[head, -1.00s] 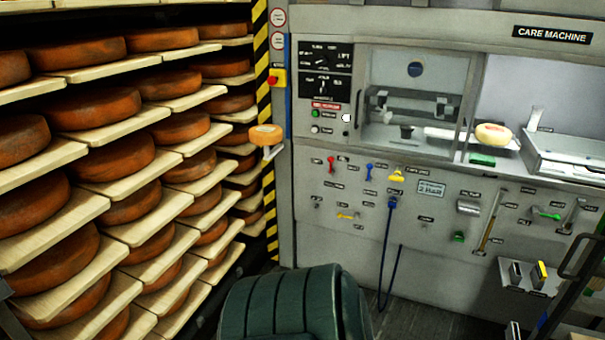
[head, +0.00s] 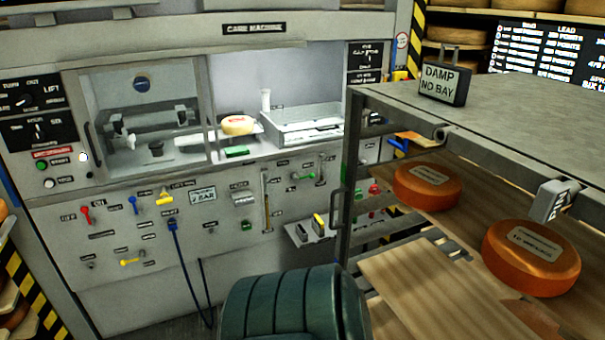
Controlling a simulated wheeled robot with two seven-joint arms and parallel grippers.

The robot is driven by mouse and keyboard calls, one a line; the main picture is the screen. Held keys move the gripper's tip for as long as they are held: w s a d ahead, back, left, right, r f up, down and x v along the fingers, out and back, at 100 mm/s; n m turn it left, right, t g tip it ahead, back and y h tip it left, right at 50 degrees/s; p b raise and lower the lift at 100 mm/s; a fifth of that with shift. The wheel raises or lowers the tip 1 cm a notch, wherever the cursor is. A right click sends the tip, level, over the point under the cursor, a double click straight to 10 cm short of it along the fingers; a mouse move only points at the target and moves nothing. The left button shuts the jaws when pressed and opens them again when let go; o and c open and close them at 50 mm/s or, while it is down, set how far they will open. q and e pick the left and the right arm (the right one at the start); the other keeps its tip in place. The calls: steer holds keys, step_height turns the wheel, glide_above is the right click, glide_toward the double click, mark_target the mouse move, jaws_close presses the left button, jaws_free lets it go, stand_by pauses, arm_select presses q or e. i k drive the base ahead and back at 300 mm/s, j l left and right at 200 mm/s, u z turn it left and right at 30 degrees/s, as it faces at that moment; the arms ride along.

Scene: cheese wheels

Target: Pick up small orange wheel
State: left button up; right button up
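Two orange wheels with pale labels lie on the wooden shelf of a metal rack at the right in the head view. The farther orange wheel (head: 428,186) looks smaller; the nearer orange wheel (head: 531,258) lies closer to me, further right. I cannot tell from this view whether their real sizes differ. Neither of my grippers is in view.
The rack's grey top (head: 500,105) overhangs the shelf and carries a "DAMP NO BAY" sign (head: 446,84). A rack post stands left of the wheels. The care machine (head: 110,235) fills the left and middle. Bare planks (head: 425,285) lie at the shelf's front.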

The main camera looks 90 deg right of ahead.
mark_target(531, 258)
steer(key=i+z, duration=0.15)
steer(key=z, duration=1.4)
steer(key=l+z, duration=0.1)
steer(key=z, duration=0.35)
steer(key=k+l+z, duration=0.1)
steer(key=z, duration=0.4)
steer(key=l+z, duration=0.1)
steer(key=z, duration=0.35)
steer(key=l+z, duration=0.1)
steer(key=z, duration=0.4)
steer(key=l+z, duration=0.1)
steer(key=z, duration=0.35)
